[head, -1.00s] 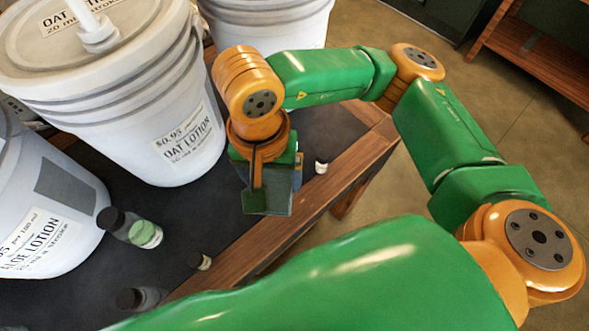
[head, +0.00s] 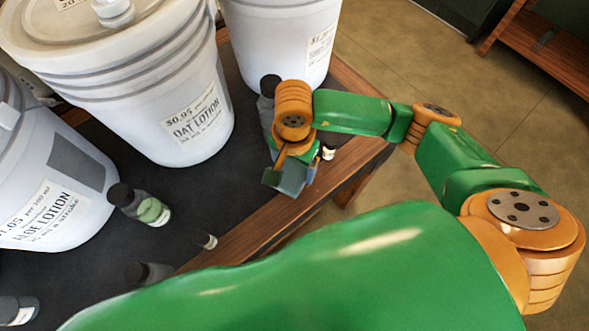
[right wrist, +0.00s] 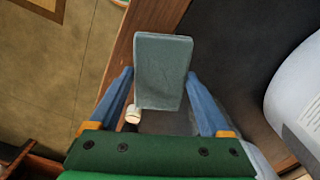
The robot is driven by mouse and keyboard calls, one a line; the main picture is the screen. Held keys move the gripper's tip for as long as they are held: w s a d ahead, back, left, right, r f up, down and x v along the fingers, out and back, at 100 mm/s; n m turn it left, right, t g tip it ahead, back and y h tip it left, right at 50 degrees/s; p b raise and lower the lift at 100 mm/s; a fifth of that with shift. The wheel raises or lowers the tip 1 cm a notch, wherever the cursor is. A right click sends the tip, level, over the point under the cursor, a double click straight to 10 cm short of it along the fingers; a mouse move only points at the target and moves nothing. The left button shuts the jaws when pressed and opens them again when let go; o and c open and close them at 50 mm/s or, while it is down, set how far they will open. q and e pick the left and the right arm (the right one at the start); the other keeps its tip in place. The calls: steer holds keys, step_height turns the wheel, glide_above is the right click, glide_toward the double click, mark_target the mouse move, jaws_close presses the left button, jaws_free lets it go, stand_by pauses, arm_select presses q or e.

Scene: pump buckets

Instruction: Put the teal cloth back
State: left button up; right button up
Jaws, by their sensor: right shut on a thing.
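The teal cloth (head: 292,183) is a flat, folded grey-teal rectangle. My right gripper (head: 287,177) is shut on it, above the front right part of the dark tabletop near the wooden edge. In the right wrist view the cloth (right wrist: 162,68) sits between the two blue fingers of the gripper (right wrist: 160,88) and sticks out past their tips. I cannot tell whether the cloth touches the table. My left gripper is not in view.
White lotion buckets, one labelled oat (head: 170,100), one aloe (head: 45,190) and a third (head: 280,40), stand on the dark-topped table. A dark-capped bottle (head: 268,100) stands just behind my right gripper. Small bottles (head: 150,208) stand front left. A small white-labelled vial (head: 328,152) is right of the gripper.

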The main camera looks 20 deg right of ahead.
mark_target(295, 170)
step_height(295, 170, down, 3)
steer(key=shift+w+d+r+p, duration=0.1)
steer(key=shift+d+p, duration=0.05)
steer(key=shift+p, duration=0.35)
steer(key=shift+f, duration=0.4)
steer(key=o, duration=1.1)
steer(key=shift+o, duration=0.2)
steer(key=shift+r, duration=0.35)
step_height(295, 170, up, 12)
steer(key=shift+f+b, duration=0.15)
steer(key=shift+b, duration=0.5)
